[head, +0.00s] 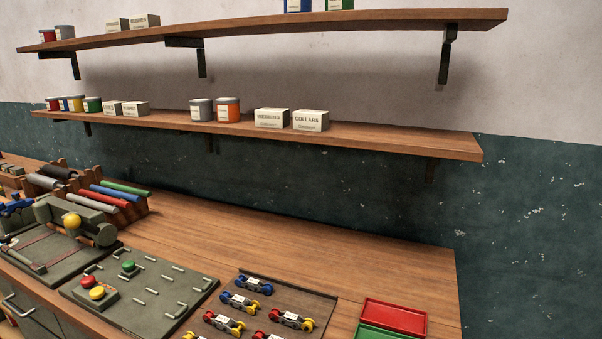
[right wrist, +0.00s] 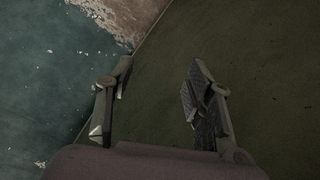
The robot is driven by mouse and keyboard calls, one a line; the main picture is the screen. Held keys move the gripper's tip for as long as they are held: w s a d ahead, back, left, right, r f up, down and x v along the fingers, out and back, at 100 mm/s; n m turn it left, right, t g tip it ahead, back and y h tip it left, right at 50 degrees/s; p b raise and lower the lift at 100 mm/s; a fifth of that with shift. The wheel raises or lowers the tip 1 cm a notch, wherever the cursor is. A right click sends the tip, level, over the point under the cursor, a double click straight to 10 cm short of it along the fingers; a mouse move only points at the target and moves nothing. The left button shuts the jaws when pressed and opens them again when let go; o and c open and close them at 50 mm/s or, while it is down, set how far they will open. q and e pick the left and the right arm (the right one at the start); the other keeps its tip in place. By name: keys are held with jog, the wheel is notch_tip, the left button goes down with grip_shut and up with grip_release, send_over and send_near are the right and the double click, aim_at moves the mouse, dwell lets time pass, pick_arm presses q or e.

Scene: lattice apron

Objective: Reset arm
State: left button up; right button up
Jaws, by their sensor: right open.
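My right gripper (right wrist: 158,100) shows in the right wrist view with its two fingers spread apart and nothing between them. Behind the fingers are a dark olive surface and a teal, chipped wall. In the head view neither of my grippers shows, and my arms are out of the picture there. My left gripper is in no view.
A wooden workbench (head: 300,240) holds a grey pegged board (head: 165,318), a tray (head: 322,297) of small coloured spool parts, and red (head: 395,318) and green (head: 385,333) bins. Two wall shelves (head: 420,142) carry tins and boxes. The bench's back right is clear.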

jog(key=s+a+f+g, duration=0.1)
jog(key=s+a+f, duration=0.2)
jog(key=s+f, duration=0.3)
jog(key=s+a+f+g+y, duration=0.1)
jog(key=s+a+f+g, duration=0.2)
jog(key=s, duration=0.5)
jog(key=s+a+f, duration=0.3)
jog(key=s+f, duration=0.3)
jog(key=s, duration=0.2)
jog(key=s+a+f+g, duration=0.1)
jog(key=s+a, duration=0.1)
jog(key=s, duration=0.5)
jog(key=s+a+f+g, duration=0.1)
jog(key=s+a+f, duration=0.1)
jog(key=s, duration=0.5)
jog(key=s+a+f+g+y, duration=0.1)
jog(key=s+a+f+g, duration=0.1)
jog(key=s+a, duration=0.2)
jog(key=s, duration=0.3)
jog(key=shift+s+m, duration=0.15)
jog(key=shift+m, duration=0.25)
